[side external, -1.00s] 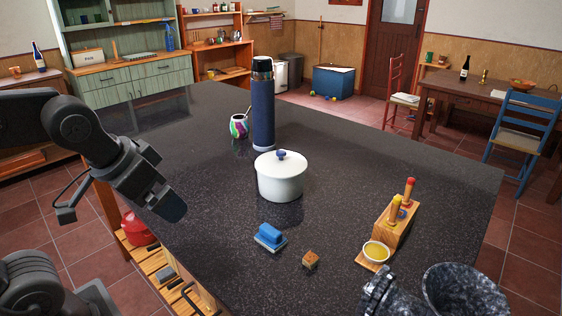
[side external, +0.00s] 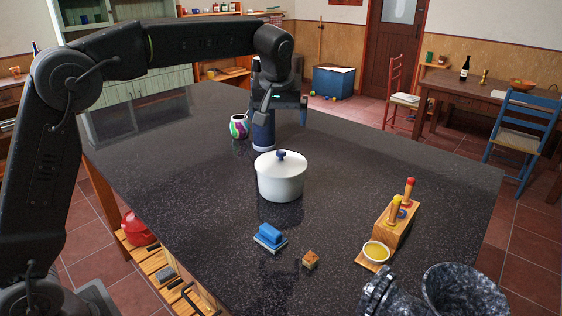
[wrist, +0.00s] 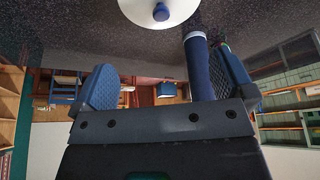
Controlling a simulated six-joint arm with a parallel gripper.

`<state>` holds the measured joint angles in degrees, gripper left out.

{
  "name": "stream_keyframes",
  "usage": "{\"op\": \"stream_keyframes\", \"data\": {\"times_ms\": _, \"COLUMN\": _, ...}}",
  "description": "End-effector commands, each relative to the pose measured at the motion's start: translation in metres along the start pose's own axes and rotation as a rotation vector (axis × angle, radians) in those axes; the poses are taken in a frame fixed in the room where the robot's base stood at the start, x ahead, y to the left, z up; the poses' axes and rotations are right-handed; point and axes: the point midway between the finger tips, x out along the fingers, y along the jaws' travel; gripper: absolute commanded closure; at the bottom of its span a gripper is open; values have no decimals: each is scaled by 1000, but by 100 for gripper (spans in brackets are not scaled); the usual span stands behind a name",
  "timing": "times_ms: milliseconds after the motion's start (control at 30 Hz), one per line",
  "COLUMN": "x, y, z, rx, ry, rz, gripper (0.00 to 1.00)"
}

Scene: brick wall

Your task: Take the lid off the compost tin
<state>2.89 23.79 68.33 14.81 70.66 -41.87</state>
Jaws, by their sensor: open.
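The compost tin (side external: 280,185) is a round white pot standing upright on the dark speckled counter. Its white lid (side external: 295,163) is seated on top, with a blue knob (side external: 281,155) in the middle. In the wrist view the lid (wrist: 140,12) and its knob (wrist: 161,12) show at the top edge, partly cut off.
The flask (side external: 263,138) and a colourful cup (side external: 239,126) stand behind the tin. A blue brush-like block (side external: 270,237), a small brown cube (side external: 311,260), a wooden stand (side external: 397,229), a yellow-filled bowl (side external: 376,251) and a dark mortar (side external: 465,292) lie nearer. The counter right of the tin is clear.

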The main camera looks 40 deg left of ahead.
Motion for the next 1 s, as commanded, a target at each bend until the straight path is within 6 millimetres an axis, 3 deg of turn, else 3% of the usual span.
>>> {"op": "stream_keyframes", "data": {"times_ms": 400, "x": 72, "y": -1, "z": 0, "rx": 1, "ry": -2, "rz": -2, "gripper": 0}}
{"op": "stream_keyframes", "data": {"times_ms": 667, "x": 86, "y": -1, "z": 0, "rx": 2, "ry": -1, "rz": 0, "gripper": 0}}
{"op": "stream_keyframes", "data": {"times_ms": 1000, "x": 131, "y": -2, "z": -3, "rx": 2, "ry": -2, "rz": 0, "gripper": 0}}
